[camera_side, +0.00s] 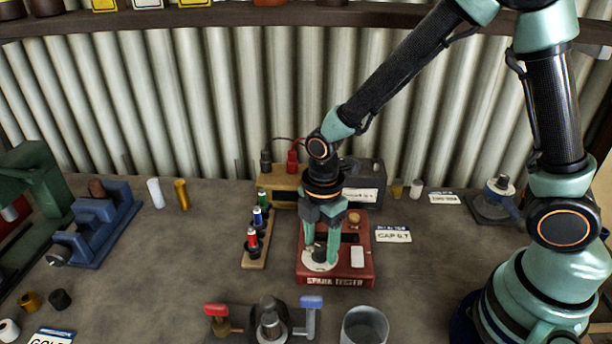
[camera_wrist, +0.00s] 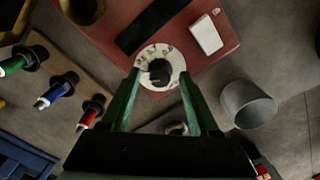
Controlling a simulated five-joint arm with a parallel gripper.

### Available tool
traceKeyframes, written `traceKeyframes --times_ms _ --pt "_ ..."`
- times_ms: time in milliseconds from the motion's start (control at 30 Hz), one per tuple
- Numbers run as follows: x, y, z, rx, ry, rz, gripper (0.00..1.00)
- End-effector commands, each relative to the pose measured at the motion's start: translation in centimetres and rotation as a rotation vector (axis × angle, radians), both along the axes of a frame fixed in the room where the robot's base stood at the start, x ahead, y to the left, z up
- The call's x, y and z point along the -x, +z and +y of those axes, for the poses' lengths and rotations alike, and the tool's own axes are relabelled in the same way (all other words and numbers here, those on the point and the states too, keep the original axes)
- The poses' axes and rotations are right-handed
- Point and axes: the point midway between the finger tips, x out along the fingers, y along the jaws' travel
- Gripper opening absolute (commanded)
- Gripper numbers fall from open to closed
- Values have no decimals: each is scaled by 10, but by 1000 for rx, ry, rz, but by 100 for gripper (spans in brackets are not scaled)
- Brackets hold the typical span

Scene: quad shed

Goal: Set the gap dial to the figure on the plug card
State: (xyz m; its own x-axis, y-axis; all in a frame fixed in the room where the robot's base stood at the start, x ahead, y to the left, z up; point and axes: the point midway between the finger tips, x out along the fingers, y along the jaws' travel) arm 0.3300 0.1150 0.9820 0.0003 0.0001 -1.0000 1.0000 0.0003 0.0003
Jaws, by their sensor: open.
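A red spark tester (camera_side: 340,280) stands on the bench, with a white round dial (camera_side: 314,266) on its front left. In the wrist view the dial (camera_wrist: 150,52) shows as a white disc with dark marks and a dark knob (camera_wrist: 160,72) at its centre. The figures are too small to read. My gripper (camera_side: 320,250) points down over the dial. In the wrist view its two green fingers (camera_wrist: 158,92) are apart, one to each side of the knob; contact cannot be told. A white card (camera_side: 393,235) right of the tester seems to read "GAP" and a figure, perhaps 7.
A wooden rack (camera_side: 256,252) with green, blue and red plugs stands left of the tester. A grey cup (camera_side: 364,326) and a vise-like fixture (camera_side: 268,318) stand in front.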

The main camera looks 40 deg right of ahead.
Motion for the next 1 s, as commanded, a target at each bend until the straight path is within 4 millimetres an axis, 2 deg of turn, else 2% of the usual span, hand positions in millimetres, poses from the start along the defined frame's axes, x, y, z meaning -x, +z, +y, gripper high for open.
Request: traceKeyframes --times_ms 300,467,767,1000 --pt "0 -2 0 0 0 0 62" --pt "0 -2 0 0 0 0 1" --pt "0 -2 0 0 -18 1 0" --pt "0 -2 0 0 -119 1 0"
